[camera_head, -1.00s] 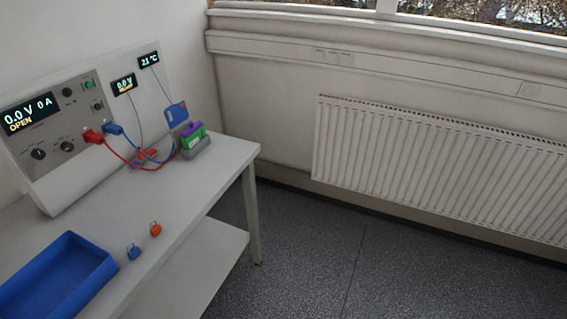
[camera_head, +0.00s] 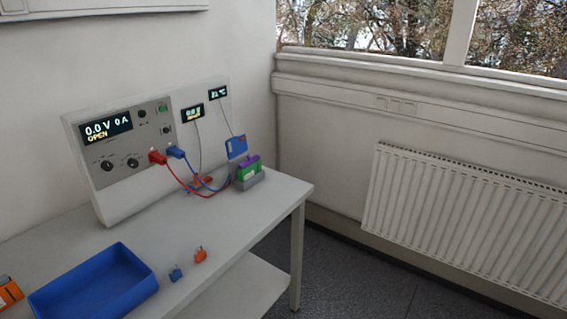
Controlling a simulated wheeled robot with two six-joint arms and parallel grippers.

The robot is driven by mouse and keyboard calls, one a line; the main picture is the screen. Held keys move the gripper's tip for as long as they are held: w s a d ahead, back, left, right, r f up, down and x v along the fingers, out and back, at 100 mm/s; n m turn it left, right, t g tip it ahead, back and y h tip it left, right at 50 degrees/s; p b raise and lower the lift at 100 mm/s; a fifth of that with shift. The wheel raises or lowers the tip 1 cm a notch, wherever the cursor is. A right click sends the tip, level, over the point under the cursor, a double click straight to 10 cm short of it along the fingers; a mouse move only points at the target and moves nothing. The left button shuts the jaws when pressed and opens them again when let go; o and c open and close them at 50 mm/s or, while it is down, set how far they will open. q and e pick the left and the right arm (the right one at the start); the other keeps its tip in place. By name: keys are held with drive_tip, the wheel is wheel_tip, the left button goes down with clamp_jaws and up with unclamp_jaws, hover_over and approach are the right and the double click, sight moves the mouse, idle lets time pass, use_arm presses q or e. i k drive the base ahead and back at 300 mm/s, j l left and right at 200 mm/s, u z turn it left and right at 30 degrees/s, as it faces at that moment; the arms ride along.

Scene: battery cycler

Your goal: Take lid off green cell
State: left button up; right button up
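The green cell (camera_head: 249,173) stands in a grey holder (camera_head: 250,183) near the far right corner of the table. A purple piece (camera_head: 247,160), which looks like its lid, sits on top of it. A blue piece (camera_head: 236,147) stands upright just behind and left of the cell. Neither of my grippers shows in the head view.
The white table (camera_head: 225,231) carries a cycler panel (camera_head: 125,140) with red and blue cables running toward the cell. An orange object (camera_head: 9,292) shows at the left edge.

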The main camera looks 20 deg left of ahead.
sight(250, 159)
drive_tip(key=i+l+u, duration=0.25)
drive_tip(key=i+l, duration=0.15)
drive_tip(key=i, duration=0.3)
drive_tip(key=i+l+u, duration=0.25)
drive_tip(key=i+l, duration=0.25)
drive_tip(key=i, duration=0.15)
